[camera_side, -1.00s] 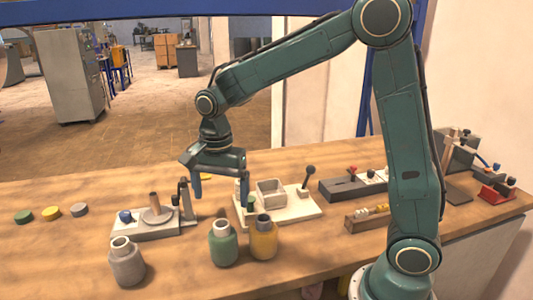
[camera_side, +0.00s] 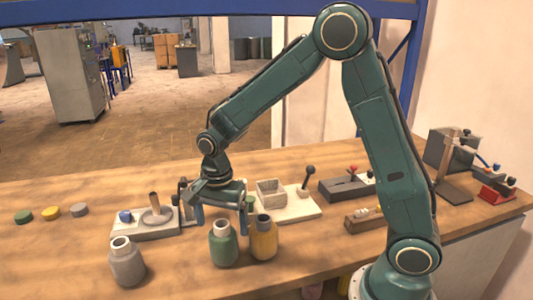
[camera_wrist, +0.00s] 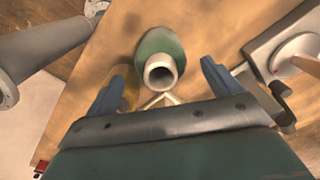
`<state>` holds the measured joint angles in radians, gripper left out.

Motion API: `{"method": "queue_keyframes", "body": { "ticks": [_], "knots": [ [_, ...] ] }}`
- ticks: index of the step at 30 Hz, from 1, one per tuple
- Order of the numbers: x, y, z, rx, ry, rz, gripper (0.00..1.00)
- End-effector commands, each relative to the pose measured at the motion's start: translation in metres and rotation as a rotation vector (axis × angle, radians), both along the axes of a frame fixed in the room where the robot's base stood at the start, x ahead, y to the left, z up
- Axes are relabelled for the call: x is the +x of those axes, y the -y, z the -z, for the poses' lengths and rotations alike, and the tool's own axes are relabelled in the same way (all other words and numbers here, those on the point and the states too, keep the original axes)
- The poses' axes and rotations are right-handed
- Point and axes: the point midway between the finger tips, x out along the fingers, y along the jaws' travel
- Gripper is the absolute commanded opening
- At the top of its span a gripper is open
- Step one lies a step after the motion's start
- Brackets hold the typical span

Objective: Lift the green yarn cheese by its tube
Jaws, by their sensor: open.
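The green yarn cheese (camera_side: 223,247) stands upright on the wooden table, its pale tube (camera_side: 222,228) sticking up from the top. My gripper (camera_side: 221,230) is open and empty, its fingers pointing down above and around the height of the cheese tops. In the wrist view the green cheese (camera_wrist: 159,44) and its open tube end (camera_wrist: 160,73) show between the two blue fingers (camera_wrist: 162,85), a little beyond them. I see no finger touching the tube.
A yellow yarn cheese (camera_side: 263,240) stands close on the right and a grey one (camera_side: 126,264) on the left. Behind are a fixture with a peg (camera_side: 146,232) and a pale base with a box (camera_side: 270,192). Small coloured discs (camera_side: 51,213) lie far left.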

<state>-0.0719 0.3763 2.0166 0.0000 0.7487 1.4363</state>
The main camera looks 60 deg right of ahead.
Motion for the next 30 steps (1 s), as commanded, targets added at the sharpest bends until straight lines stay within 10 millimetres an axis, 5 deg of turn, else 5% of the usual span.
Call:
{"method": "queue_keyframes", "body": {
  "ticks": [14,30],
  "knots": [
    [-0.001,-0.001,0.015,-0.001,-0.003,0.0,0.9],
    [0.0,-0.004,0.061,0.0,-0.002,0.0,0.9]
  ]
}}
